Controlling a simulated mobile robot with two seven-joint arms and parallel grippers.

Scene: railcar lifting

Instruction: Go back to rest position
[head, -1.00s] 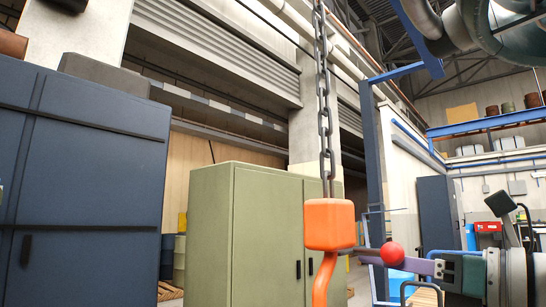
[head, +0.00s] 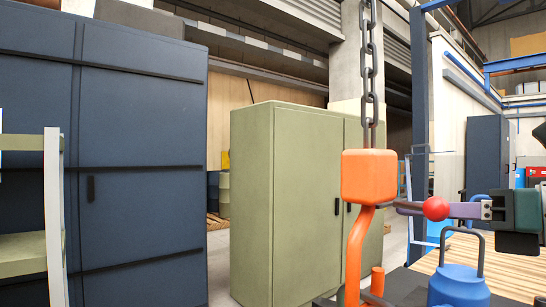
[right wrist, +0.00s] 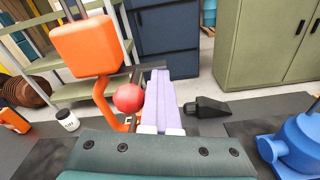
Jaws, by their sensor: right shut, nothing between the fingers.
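An orange hook block (head: 369,177) hangs on a grey chain (head: 370,70), with a curved orange hook (head: 357,250) below it. A red ball (head: 436,208) sits to the right of the block; it also shows in the right wrist view (right wrist: 128,97). My right gripper (head: 402,207) reaches in from the right, its purple fingers level with the ball and pointing at the block. In the right wrist view the fingers (right wrist: 158,75) are together and empty, with the ball just left of them. Whether they touch the ball or block, I cannot tell. My left gripper is out of view.
A green cabinet (head: 275,200) and a dark blue cabinet (head: 140,150) stand behind. A shelf rack (head: 30,250) is at the left edge. A blue pump-like object (head: 458,287) with a handle is below my right gripper.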

